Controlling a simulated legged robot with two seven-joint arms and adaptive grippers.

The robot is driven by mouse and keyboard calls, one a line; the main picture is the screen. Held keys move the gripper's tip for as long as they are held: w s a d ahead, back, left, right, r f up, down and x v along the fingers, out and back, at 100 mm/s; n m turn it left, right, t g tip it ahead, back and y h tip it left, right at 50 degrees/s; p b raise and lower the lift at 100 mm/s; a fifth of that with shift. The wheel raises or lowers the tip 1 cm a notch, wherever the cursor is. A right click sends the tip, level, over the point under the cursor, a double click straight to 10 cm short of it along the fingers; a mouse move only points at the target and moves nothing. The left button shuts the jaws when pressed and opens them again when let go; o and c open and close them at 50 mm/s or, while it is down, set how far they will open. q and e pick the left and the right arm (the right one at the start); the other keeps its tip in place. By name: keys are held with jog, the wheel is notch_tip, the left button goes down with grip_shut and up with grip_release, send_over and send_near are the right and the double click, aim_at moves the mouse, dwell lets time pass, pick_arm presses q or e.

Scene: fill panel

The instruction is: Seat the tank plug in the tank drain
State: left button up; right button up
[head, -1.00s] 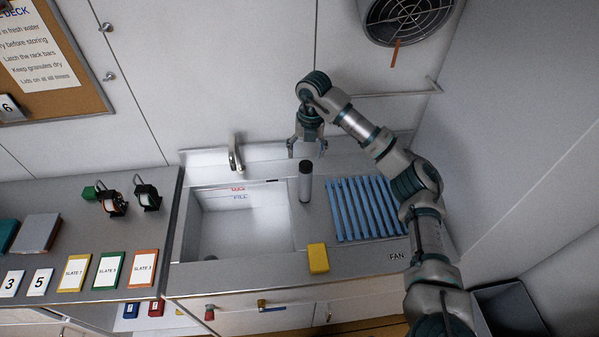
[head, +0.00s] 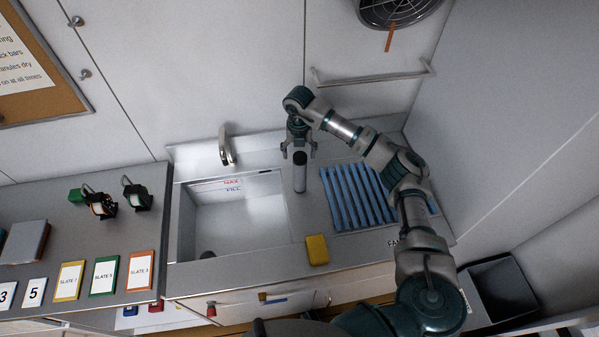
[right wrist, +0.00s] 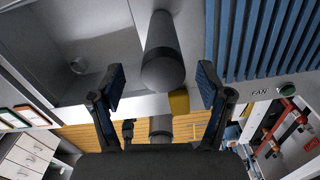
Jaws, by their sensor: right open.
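The tank plug, which I take to be the upright grey cylinder with a dark top (head: 300,178), stands on the counter just right of the sink tank (head: 285,212). In the right wrist view the plug (right wrist: 163,50) lies between the finger lines. My right gripper (head: 299,149) is open around or just behind the plug's top; I cannot tell whether it touches. Its two fingers (right wrist: 160,90) are wide apart and hold nothing. The drain appears as a dark round fitting (head: 207,255) at the tank's front left, partly hidden by the front wall. My left gripper is out of view.
A blue slatted rack (head: 352,196) lies right of the plug. A yellow block (head: 317,250) sits near the counter's front edge. A tap (head: 227,147) stands behind the tank. A bar (head: 372,78) is on the back wall. The tank interior is mostly clear.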

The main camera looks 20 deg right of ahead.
aim_at(300, 174)
jog(key=shift+s+d+f+p, duration=0.1)
jog(key=shift+f+p, duration=0.25)
jog(key=shift+f, duration=1)
jog(key=shift+s+f+p, duration=0.1)
jog(key=shift+f+p, duration=0.25)
jog(key=shift+f, duration=1)
grip_shut()
